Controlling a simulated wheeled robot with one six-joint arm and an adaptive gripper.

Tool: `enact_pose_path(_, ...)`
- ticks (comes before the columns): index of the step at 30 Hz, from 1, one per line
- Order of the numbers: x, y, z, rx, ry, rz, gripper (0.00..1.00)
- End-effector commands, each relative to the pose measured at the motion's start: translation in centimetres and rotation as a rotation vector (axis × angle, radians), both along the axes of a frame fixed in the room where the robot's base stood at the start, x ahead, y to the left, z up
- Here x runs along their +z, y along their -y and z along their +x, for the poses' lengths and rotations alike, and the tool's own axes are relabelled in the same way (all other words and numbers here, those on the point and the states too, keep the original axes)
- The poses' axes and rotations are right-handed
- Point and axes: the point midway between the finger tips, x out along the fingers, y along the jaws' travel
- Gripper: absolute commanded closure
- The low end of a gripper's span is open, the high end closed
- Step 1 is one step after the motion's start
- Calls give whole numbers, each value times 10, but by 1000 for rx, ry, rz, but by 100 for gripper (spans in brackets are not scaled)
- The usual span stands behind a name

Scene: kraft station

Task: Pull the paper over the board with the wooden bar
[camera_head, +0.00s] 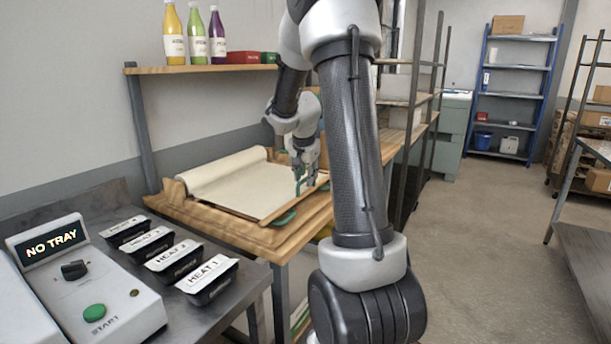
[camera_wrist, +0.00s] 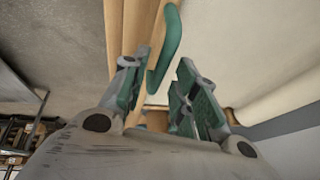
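The cream paper (camera_head: 258,188) comes off a roll (camera_head: 222,172) at the board's back left and lies flat over much of the wooden board (camera_head: 195,211). The wooden bar (camera_head: 312,190) lies along the sheet's right edge. It carries a green handle (camera_head: 285,217) near its front end and another green handle (camera_head: 299,186) by my gripper (camera_head: 306,168). In the wrist view, my gripper (camera_wrist: 157,76) has its fingers apart, with a green handle (camera_wrist: 172,42) reaching between the fingertips. I cannot tell whether the fingers touch it. Paper (camera_wrist: 235,45) shows to its right.
A shelf (camera_head: 200,70) with bottles (camera_head: 196,35) hangs above the board. A metal counter at front left holds black trays (camera_head: 207,279) and a machine (camera_head: 88,290) reading "NO TRAY". Open floor (camera_head: 480,240) lies to the right.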

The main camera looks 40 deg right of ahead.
Motion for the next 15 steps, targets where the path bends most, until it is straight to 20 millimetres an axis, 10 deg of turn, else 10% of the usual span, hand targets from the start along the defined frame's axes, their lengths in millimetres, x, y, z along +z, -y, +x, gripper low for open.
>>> enact_pose_path(15,26,-9,-8,1,3,-1,66)
